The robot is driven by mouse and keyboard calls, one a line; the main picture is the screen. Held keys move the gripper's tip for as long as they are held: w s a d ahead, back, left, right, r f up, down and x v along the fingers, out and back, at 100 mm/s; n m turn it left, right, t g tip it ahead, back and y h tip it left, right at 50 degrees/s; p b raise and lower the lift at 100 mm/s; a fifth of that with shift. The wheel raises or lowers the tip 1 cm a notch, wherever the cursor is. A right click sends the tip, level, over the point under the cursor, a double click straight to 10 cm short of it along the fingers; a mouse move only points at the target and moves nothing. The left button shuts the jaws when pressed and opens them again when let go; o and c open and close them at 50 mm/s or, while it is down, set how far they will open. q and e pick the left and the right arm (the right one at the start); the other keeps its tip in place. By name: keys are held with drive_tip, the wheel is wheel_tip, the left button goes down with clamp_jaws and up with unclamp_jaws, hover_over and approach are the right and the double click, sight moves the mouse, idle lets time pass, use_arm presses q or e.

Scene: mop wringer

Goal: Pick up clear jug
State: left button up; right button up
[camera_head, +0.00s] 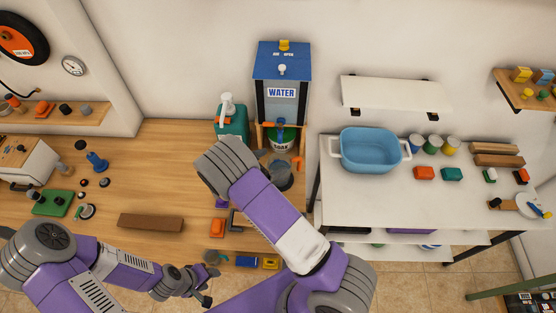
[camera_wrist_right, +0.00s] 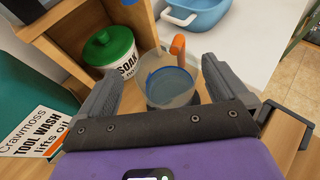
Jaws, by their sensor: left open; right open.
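The clear jug (camera_wrist_right: 172,88) is see-through, with a blue ring and an orange handle (camera_wrist_right: 178,50) on its far side. In the wrist view it stands between the two grey fingers of my right gripper (camera_wrist_right: 163,75), which is open. I cannot tell whether the fingers touch it. In the head view the jug (camera_head: 281,178) shows just right of my right wrist, in front of the water dispenser; the right fingers are hidden there. My left gripper (camera_head: 192,284) is open and empty, low over the front edge of the wooden bench.
Behind the jug are a green-lidded soak tub (camera_wrist_right: 108,48) and the blue-topped water dispenser (camera_head: 282,75). A green tool-wash bottle (camera_head: 231,122) stands to the left. A blue basin (camera_head: 370,150) sits on the white table at right. A brown block (camera_head: 151,222) lies on the bench.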

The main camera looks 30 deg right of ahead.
sight(288, 158)
drive_tip(key=x, duration=0.2)
drive_tip(key=p+x, duration=0.1)
drive_tip(key=x, duration=0.1)
drive_tip(key=f+x, duration=0.1)
drive_tip(key=x, duration=0.1)
drive_tip(key=shift+s+d+f, duration=0.1)
drive_tip(key=shift+s+d, duration=0.05)
drive_tip(key=shift+s, duration=0.05)
drive_tip(key=c, duration=1.6)
drive_tip(key=shift+c, duration=0.2)
drive_tip(key=shift+r, duration=0.25)
